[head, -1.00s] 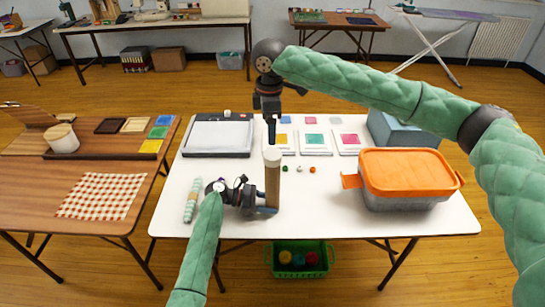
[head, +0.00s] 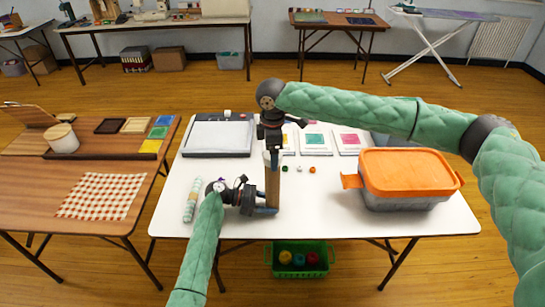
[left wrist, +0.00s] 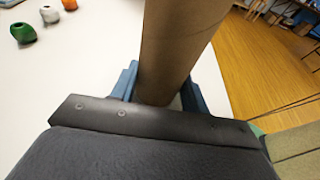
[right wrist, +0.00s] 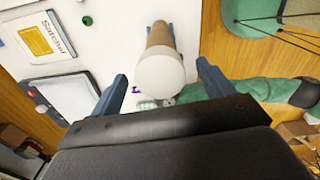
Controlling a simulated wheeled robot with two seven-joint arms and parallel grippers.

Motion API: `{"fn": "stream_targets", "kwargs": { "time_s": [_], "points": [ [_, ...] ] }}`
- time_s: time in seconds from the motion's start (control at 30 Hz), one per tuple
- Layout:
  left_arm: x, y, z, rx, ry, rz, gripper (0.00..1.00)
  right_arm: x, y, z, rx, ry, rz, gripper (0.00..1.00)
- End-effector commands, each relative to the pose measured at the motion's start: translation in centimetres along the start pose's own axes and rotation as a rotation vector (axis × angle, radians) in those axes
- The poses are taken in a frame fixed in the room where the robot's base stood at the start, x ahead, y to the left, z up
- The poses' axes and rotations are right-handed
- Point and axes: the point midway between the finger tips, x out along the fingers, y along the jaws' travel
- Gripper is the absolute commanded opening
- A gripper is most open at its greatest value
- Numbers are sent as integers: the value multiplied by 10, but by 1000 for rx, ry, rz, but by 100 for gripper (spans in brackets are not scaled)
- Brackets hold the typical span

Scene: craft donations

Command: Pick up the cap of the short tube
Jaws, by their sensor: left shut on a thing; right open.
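A brown cardboard tube (head: 272,184) stands upright near the front middle of the white table. My left gripper (head: 266,209) is shut around its lower part; the tube also shows between the blue fingers in the left wrist view (left wrist: 178,45). The tube's white round cap (right wrist: 161,74) is on its top end, seen from above in the right wrist view; in the head view it is mostly hidden by my right gripper (head: 272,155). My right gripper is open, pointing down, with one finger on each side of the cap and gaps visible between.
A pale green patterned roll (head: 192,200) lies left of my left gripper. A grey clear box with an orange lid (head: 405,172) stands at the right. Several small coloured items and cards lie behind the tube, beside a paper trimmer (head: 217,138).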

Motion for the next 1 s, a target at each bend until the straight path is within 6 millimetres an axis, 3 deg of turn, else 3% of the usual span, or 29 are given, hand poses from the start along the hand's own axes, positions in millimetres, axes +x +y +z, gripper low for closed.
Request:
{"fn": "stream_targets", "kwargs": {
  "time_s": [0.1,0.33,0.73,1.0],
  "points": [
    [0,0,0,0,0,0,33,0,0,0,0,0,0,76],
    [0,0,0,0,0,0,33,0,0,0,0,0,0,33],
    [0,0,0,0,0,0,33,-4,0,0,0,1,0,33],
    [0,0,0,0,0,0,33,-44,0,0,1,1,1,33]
  ]
}}
